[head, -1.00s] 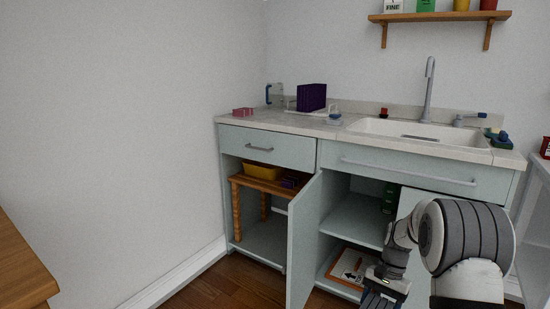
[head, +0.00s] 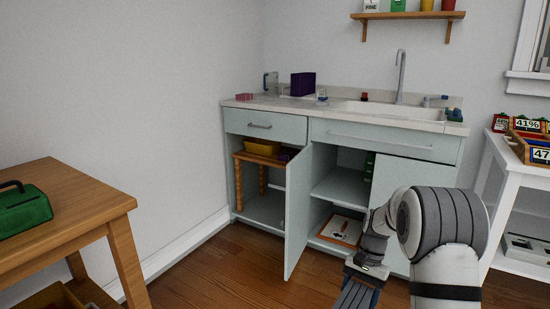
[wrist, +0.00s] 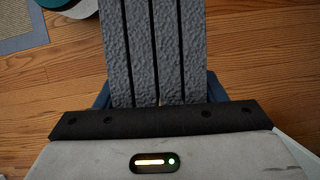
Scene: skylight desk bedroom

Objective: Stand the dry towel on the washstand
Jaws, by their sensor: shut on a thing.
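My gripper (wrist: 157,92) is shut on a grey, rough-textured folded towel (wrist: 143,45), whose layers show as parallel bands. In the head view the towel (head: 356,294) hangs low at the bottom edge, in front of the washstand. The washstand (head: 385,135) is a pale green cabinet with a light counter and a white sink (head: 390,111). The gripper is well short of the counter and below its height. A purple upright block (head: 303,84), perhaps another folded towel, stands at the back of the counter. The towel's far end is cut off in the wrist view.
An open cabinet door (head: 308,210) juts forward from the washstand. A wooden table (head: 75,215) with a green case (head: 20,212) is at left. A white table (head: 505,165) with boxes is at right. Small items stand on the counter; some wooden floor is clear.

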